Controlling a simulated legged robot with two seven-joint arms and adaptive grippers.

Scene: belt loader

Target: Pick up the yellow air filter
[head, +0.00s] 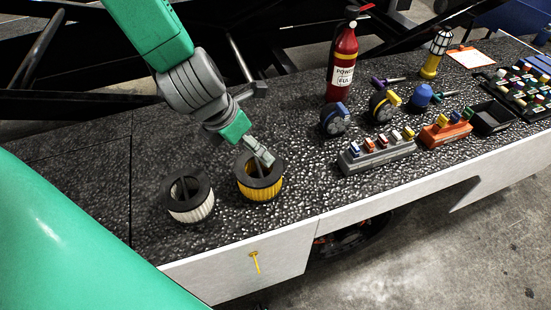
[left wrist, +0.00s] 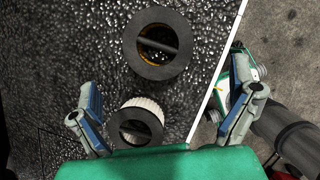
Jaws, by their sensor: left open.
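The yellow air filter (head: 260,188) stands upright on the dark speckled worktop in the head view, with a black ring top and yellow pleated side. In the left wrist view the yellow air filter (left wrist: 158,69) shows from above, near the top, with a dark bar across its hole. My left gripper (head: 265,157) is open, with its fingertips over the filter's top in the head view. In the left wrist view its two fingers (left wrist: 172,90) are spread wide with nothing held between them. I cannot tell whether they touch the filter. My right gripper is not in view.
A white air filter (head: 194,208) stands just left of the yellow one. A red fire extinguisher (head: 343,65), blue and yellow round parts, a grey rack (head: 378,155) and an orange rack (head: 446,133) stand to the right. The worktop's front edge is close.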

